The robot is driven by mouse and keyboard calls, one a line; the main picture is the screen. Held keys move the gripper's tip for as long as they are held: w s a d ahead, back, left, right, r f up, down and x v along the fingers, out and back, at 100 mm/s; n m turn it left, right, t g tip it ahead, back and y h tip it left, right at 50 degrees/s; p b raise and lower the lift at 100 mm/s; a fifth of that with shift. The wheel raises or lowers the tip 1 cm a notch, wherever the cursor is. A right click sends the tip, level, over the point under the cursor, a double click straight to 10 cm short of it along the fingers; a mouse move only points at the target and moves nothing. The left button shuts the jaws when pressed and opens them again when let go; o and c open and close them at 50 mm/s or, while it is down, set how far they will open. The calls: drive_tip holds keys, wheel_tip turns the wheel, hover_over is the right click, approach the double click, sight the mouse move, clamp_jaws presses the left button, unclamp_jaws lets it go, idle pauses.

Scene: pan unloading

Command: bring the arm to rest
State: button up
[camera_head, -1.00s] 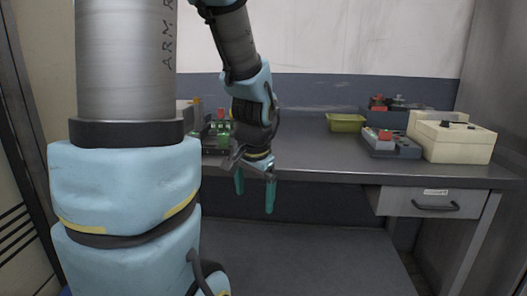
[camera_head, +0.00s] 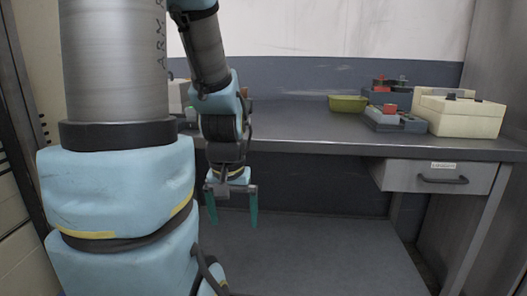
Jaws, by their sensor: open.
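My gripper (camera_head: 233,221) hangs in front of the table's front edge, with its two teal fingers pointing down. The fingers are spread apart with nothing between them. It is below the level of the tabletop and clear of it. My arm comes down from the upper left, and its thick upper links cover the left side of the view.
A grey table (camera_head: 300,122) holds a yellow-green tray (camera_head: 347,104), grey blocks with red parts (camera_head: 394,118) and a cream box (camera_head: 461,116) at the right. A drawer (camera_head: 438,177) hangs under the right end. The floor (camera_head: 310,250) below is clear.

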wheel_tip(320, 180, up, 16)
drive_tip(key=p, duration=1.6)
drive_tip(key=shift+s+p, duration=0.15)
drive_tip(key=shift+p, duration=0.2)
drive_tip(key=shift+f, duration=0.15)
drive_tip(key=shift+c, duration=0.3)
